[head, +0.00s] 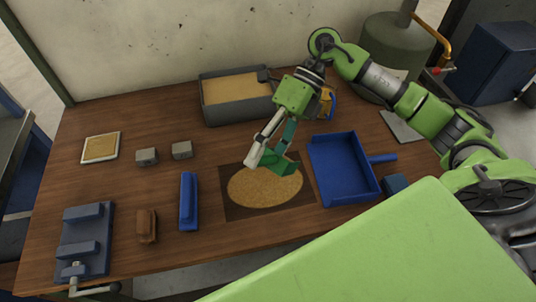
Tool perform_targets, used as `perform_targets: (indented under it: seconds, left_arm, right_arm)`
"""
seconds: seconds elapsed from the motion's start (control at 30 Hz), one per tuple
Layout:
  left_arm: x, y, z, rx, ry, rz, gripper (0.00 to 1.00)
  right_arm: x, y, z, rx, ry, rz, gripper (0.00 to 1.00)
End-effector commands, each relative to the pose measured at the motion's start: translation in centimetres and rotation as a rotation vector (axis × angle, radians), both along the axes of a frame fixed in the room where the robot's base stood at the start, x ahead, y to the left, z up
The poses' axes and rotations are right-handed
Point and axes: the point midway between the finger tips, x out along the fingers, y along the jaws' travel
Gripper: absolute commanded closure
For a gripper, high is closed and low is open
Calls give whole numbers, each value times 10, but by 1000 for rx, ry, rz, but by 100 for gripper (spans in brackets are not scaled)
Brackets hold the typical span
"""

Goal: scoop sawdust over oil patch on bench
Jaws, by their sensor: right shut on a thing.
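My right gripper (263,152) is shut on a green scoop (283,165), held low over the bench (140,188). The scoop is tilted, and what is inside it cannot be seen. Below it a round tan layer of sawdust (262,190) lies on a dark square area (236,211) of the bench. Any oil under the sawdust is hidden. A grey bin (215,114) filled with sawdust (236,89) stands at the back, behind my right gripper. My left gripper is not in view.
A blue dustpan (343,166) lies right of the sawdust, a blue brush (188,202) left of it. A brown block (147,225), a vise (84,240), two small metal blocks (146,156) and a framed tan pad (100,147) occupy the left side.

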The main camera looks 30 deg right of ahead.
Motion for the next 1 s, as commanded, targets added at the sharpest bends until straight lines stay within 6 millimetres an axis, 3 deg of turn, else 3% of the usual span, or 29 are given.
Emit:
perform_targets:
  seconds: [1.0]
  left_arm:
    - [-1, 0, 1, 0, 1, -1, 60]
  right_arm:
    - [10, 39, 1, 0, -2, 1, 59]
